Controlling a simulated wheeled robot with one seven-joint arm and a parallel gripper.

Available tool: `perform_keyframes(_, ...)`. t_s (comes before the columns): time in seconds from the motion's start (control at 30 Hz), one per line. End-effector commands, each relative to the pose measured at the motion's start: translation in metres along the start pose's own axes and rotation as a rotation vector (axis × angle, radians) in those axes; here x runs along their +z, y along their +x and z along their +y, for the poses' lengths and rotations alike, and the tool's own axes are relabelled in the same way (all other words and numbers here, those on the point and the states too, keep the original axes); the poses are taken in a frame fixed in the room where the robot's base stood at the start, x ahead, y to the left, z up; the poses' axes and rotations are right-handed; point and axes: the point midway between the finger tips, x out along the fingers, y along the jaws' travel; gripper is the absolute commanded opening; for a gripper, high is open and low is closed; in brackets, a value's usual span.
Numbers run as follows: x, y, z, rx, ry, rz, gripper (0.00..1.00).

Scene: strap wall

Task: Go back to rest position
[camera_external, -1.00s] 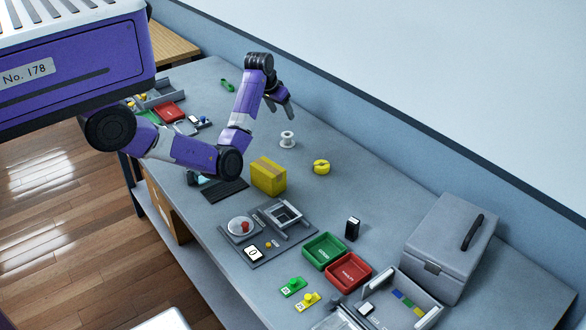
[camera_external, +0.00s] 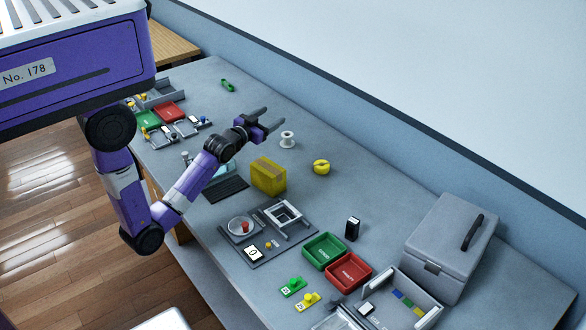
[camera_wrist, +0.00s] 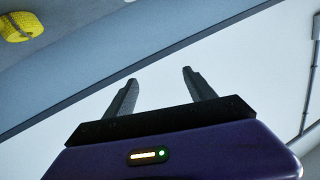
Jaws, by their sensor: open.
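My gripper (camera_external: 268,118) is open and empty, held above the grey table (camera_external: 215,78) with its fingers pointing toward the back wall. It is near the white spool (camera_external: 287,139) and apart from it. In the wrist view both fingers of my gripper (camera_wrist: 158,92) are spread with nothing between them. A yellow strap roll (camera_external: 321,167) lies on the table to the right of the gripper; a yellow roll (camera_wrist: 18,27) also shows at the top left of the wrist view.
A yellow box (camera_external: 268,176) stands just below my gripper in the picture. Green (camera_external: 323,251) and red (camera_external: 348,272) trays, a small black item (camera_external: 352,228) and a grey lidded case (camera_external: 450,246) stand to the right. A green strap (camera_external: 228,85) lies at the far end.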

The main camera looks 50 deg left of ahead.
Motion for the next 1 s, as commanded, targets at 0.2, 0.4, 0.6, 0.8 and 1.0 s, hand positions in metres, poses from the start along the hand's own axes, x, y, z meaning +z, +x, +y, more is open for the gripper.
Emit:
perform_keyframes(0.2,0.020,-0.086,0.024,0.082,-0.006,0.083,0.64)
perform_keyframes(0.4,0.027,-0.166,0.040,0.153,-0.039,0.125,0.64)
perform_keyframes(0.6,0.030,-0.243,0.048,0.212,-0.085,0.118,0.64)
perform_keyframes(0.8,0.034,-0.315,0.051,0.254,-0.128,0.050,0.64)
perform_keyframes(1.0,0.052,-0.373,0.051,0.281,-0.145,-0.094,0.64)
